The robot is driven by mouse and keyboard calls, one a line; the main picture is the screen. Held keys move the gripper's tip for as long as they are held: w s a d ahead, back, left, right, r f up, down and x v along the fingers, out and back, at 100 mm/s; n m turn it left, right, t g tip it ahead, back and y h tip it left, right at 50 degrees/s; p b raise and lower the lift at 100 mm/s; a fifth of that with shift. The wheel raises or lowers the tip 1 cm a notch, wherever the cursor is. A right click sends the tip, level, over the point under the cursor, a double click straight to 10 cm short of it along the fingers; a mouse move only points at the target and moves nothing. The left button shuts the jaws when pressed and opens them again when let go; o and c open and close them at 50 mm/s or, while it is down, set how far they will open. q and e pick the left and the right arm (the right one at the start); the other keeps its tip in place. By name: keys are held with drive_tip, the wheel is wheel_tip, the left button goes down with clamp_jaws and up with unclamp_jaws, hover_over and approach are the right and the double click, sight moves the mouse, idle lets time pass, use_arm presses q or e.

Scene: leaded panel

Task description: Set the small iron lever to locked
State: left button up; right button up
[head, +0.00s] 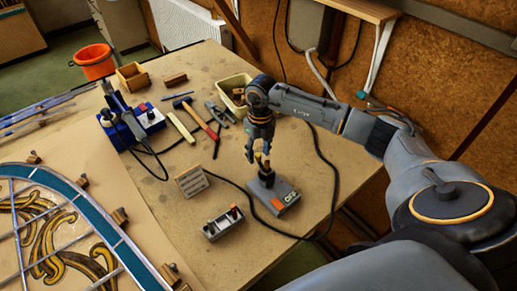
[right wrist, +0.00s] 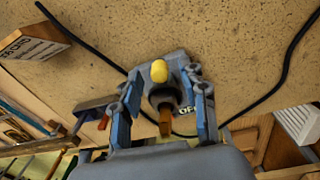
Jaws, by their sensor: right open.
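A grey switch box (head: 273,194) with an orange patch and white lettering that seems to read OFF stands near the table's right edge. A short dark lever with a yellow knob (right wrist: 159,71) rises from it; the knob also shows in the head view (head: 262,160). My right gripper (head: 256,155) is above the box, pointing down, with its open fingers (right wrist: 165,105) on either side of the knob. I cannot tell whether they touch it. The lever's setting is unclear. My left gripper is not in view.
A small grey box with a red-orange part (head: 222,222) and a lettered card (head: 190,181) stand left of the switch box. A black cable (head: 325,165) curls around it. Behind lie a hammer (head: 200,120), a cream bin (head: 235,92) and a blue tool unit (head: 130,128).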

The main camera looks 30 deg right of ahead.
drive_tip(key=shift+f, duration=0.4)
clamp_jaws()
